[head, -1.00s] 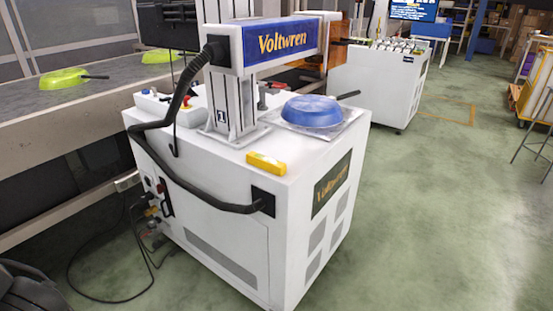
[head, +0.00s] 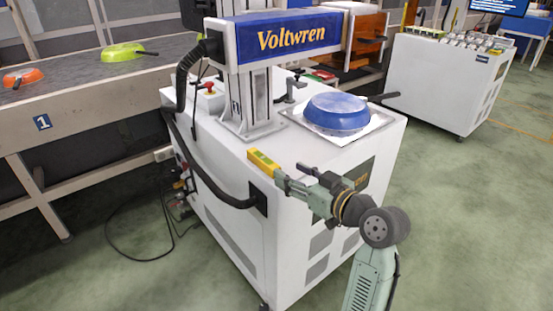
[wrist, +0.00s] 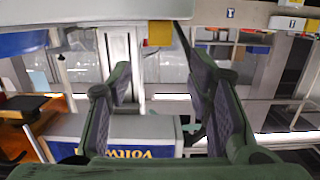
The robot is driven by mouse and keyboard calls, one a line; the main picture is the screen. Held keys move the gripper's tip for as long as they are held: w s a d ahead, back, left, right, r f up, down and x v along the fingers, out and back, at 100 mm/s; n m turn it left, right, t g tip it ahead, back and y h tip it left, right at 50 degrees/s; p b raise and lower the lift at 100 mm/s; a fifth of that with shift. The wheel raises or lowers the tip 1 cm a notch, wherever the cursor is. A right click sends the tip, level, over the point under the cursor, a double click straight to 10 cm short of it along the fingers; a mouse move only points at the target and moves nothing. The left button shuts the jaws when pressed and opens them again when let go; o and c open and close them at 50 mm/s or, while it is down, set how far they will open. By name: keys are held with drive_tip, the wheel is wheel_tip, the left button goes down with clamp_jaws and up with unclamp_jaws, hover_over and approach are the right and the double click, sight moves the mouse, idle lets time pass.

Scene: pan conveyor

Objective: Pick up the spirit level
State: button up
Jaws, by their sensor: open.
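The spirit level (head: 263,161) is a yellow bar lying on the near edge of the white machine's top (head: 226,145). In the wrist view, a yellow block, which looks like the spirit level (wrist: 159,33), shows beyond and between my fingertips. My gripper (head: 290,177) is open and empty, just right of the level in the head view, at about the height of the machine's top edge. In the wrist view the two fingers of my gripper (wrist: 160,75) stand apart with nothing between them. I cannot tell the exact gap to the level.
A blue pan (head: 337,112) sits on a plate at the machine's right, its dark handle pointing right. The Voltwren marking head (head: 290,38) and its column stand behind the level. A conveyor (head: 75,105) carries pans.

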sight(265, 159)
drive_tip(key=p+x, duration=0.1)
drive_tip(key=x, duration=0.4)
drive_tip(key=shift+w+d+f, duration=0.1)
drive_tip(key=shift+f, duration=0.1)
drive_tip(key=p+x, duration=0.2)
drive_tip(key=x, duration=0.2)
drive_tip(key=shift+a+r, duration=0.1)
drive_tip(key=shift+a, duration=0.15)
drive_tip(key=shift+w+a, duration=0.25)
drive_tip(key=shift+w, duration=0.15)
clamp_jaws()
